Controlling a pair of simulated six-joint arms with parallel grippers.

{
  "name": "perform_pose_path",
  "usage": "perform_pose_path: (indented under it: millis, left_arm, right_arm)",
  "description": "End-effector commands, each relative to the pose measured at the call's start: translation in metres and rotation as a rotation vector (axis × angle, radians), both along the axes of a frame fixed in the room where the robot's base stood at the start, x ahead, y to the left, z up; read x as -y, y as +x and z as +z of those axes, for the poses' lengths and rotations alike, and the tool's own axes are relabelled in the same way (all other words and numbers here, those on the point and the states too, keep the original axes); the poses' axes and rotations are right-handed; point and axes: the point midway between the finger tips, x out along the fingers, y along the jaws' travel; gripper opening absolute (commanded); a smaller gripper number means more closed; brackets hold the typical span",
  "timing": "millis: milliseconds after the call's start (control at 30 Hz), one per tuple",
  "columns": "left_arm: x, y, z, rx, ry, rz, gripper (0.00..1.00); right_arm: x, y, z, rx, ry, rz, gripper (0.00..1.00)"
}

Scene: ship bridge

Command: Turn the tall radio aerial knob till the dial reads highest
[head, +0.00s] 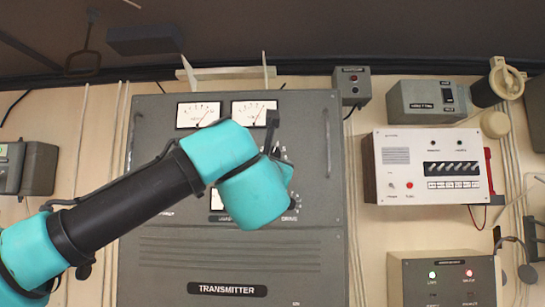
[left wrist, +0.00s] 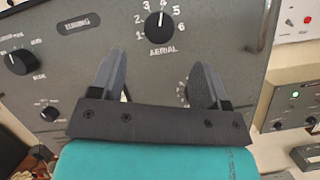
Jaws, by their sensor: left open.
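The grey transmitter cabinet (head: 230,268) stands against the wall in the head view. Its round black aerial knob (left wrist: 159,24) shows in the left wrist view above the AERIAL label, with numbers 1 to 6 around it. Its white pointer aims up, near 4. My left gripper (left wrist: 159,62) is open and empty, its fingers apart below the knob in that view, not around it. Two white dials, left (head: 198,114) and right (head: 253,112), show at the cabinet's top, both needles leaning right. My left arm hides the knob in the head view.
A TUNING plate (left wrist: 79,23) and a black knob (left wrist: 20,62) are left of the aerial knob. A white-faced radio unit (head: 428,166) and a grey switch box (head: 427,100) hang to the right. A small box with lights (head: 442,278) sits lower right.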

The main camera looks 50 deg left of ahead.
Motion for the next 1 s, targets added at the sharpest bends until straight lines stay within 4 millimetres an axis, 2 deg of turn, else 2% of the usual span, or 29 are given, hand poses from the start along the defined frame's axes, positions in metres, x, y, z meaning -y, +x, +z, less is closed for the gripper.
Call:
perform_pose_path:
  millis: [600,1000]
  left_arm:
    - [-0.041,0.047,0.024,-0.001,0.001,0.003,0.69]
    - [-0.046,0.053,0.027,0.001,0.001,0.000,0.69]
  right_arm:
    - [0.000,0.000,0.000,0.000,0.000,0.000,0.69]
    - [0.000,0.000,0.000,0.000,0.000,0.000,0.69]
